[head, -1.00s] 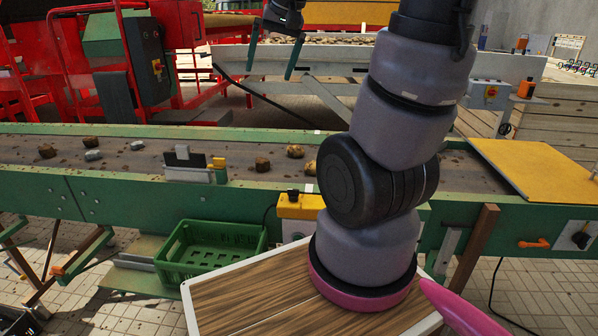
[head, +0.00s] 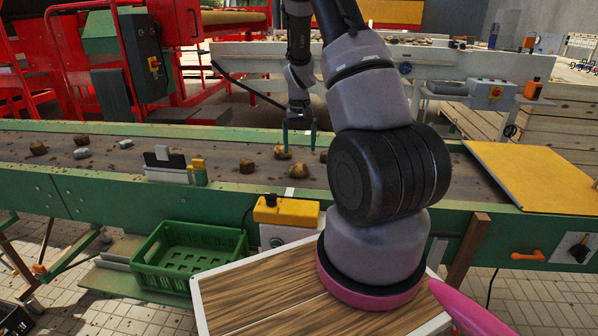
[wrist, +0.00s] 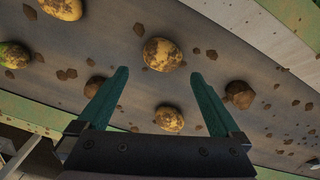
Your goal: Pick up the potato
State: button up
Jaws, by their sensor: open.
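Yellow-brown potatoes lie on the dirty conveyor belt (head: 222,170). One potato (head: 282,153) shows at my gripper (head: 299,147) in the head view. My gripper is open and empty, pointing down at the belt, and it also shows in the wrist view (wrist: 158,74). There, one potato (wrist: 169,119) appears between the fingers near the palm, and another potato (wrist: 162,54) appears just past the fingertips. Two more potatoes (wrist: 62,8) (wrist: 13,54) are at the upper left. The exact height of the fingers above the belt is hard to tell.
Dark brown clods (wrist: 239,94) lie on either side of the fingers. A small device (head: 168,165) stands at the belt's near edge. A green crate (head: 190,256) sits below the belt, and a yellow control box (head: 287,211) is beside it. A yellow board (head: 535,172) covers the belt's right part.

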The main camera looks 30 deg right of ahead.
aim_at(298, 165)
jog(key=f, duration=0.8)
jog(key=shift+s+a, duration=0.1)
jog(key=shift+a, duration=0.2)
